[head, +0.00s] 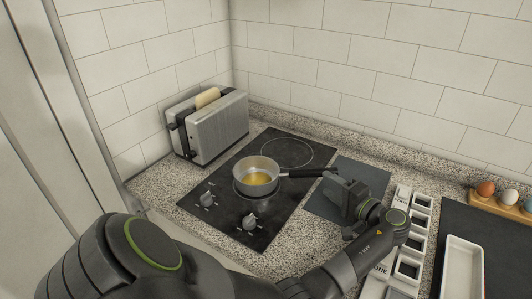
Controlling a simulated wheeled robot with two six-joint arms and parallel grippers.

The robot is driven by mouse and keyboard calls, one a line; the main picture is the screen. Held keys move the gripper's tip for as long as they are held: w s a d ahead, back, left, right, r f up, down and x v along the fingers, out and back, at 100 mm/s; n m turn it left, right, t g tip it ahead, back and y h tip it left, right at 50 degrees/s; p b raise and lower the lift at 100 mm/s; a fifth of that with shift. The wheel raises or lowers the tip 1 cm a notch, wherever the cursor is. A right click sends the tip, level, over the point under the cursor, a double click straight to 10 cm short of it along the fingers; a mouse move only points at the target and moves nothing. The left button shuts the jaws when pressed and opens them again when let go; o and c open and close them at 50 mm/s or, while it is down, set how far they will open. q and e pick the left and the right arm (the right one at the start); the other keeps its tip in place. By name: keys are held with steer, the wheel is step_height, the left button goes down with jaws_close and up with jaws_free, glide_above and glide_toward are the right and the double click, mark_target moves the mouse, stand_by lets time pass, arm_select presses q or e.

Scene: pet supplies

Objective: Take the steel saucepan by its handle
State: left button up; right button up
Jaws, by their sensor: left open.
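The steel saucepan (257,177) stands upright on the black hob (222,206), with something yellow inside it. Its black handle (304,173) points right, past the hob's edge and over a dark grey mat (368,172). My left gripper (333,182) is open at the far end of the handle, above the mat. The fingers are small and partly hidden, so I cannot tell whether the handle tip lies between them or whether they touch it. My right gripper is out of view.
A steel toaster (211,125) with bread (207,98) stands behind the hob at the left. White open boxes (409,245) line the right of my left arm. A white tray (461,270) lies on a dark board (490,238), and eggs sit in a wooden holder (497,204).

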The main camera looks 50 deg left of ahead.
mark_target(316, 176)
arm_select(q)
steer(key=a+p, duration=0.1)
steer(key=a, duration=0.1)
steer(key=w+a, duration=0.1)
steer(key=a, duration=0.1)
steer(key=a+f+p, duration=0.1)
steer(key=a, duration=0.1)
steer(key=shift+w+a+p, duration=0.15)
steer(key=shift+a+p, duration=0.15)
steer(key=shift+c, duration=0.9)
jaws_close()
